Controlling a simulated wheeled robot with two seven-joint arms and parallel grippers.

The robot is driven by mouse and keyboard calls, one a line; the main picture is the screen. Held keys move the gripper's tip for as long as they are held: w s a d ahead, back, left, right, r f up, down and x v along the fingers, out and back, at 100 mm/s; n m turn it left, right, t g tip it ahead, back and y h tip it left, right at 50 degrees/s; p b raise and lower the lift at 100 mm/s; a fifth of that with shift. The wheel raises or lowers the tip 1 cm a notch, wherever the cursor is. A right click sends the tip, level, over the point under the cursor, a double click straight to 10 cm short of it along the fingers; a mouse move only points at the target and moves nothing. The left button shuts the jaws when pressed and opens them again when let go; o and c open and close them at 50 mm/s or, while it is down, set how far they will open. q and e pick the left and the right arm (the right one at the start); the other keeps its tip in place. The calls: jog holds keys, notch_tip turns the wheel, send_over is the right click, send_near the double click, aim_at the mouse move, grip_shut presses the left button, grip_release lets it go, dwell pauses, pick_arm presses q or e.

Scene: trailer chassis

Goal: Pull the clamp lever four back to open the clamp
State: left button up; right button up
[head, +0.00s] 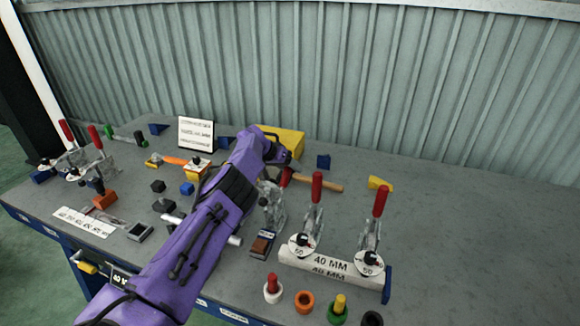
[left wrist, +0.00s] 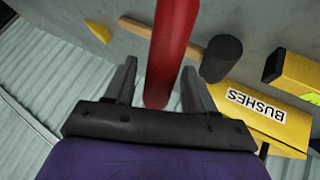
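Several toggle clamps with red levers stand on the grey bench. My left gripper (head: 281,159) is over the middle clamp (head: 271,205), whose red lever (head: 285,177) is partly hidden by my arm. In the left wrist view the red lever (left wrist: 172,45) passes between the two fingers of my left gripper (left wrist: 160,85). The fingers are apart, with a gap visible beside the lever. To the right, two more clamps have upright red levers (head: 317,187) and (head: 380,202). Which lever counts as number four is not marked. My right gripper is out of view.
A mallet (left wrist: 222,58) and a yellow BUSHES box (left wrist: 250,112) lie behind the lever. A "40 MM" bar (head: 330,266) sits under the two right clamps. Coloured bushes (head: 304,301) stand at the front edge. Two clamps (head: 97,168) stand far left. The right bench is clear.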

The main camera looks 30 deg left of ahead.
pick_arm(q)
jog(key=shift+r, duration=0.1)
jog(key=shift+s+a+r, duration=0.1)
jog(key=shift+a+r, duration=0.05)
jog(key=shift+r, duration=0.05)
jog(key=b+v, duration=0.1)
jog(key=v, duration=0.8)
jog(key=shift+s+a+r+b, duration=0.15)
jog(key=shift+s+r+b, duration=0.1)
jog(key=shift+b, duration=0.05)
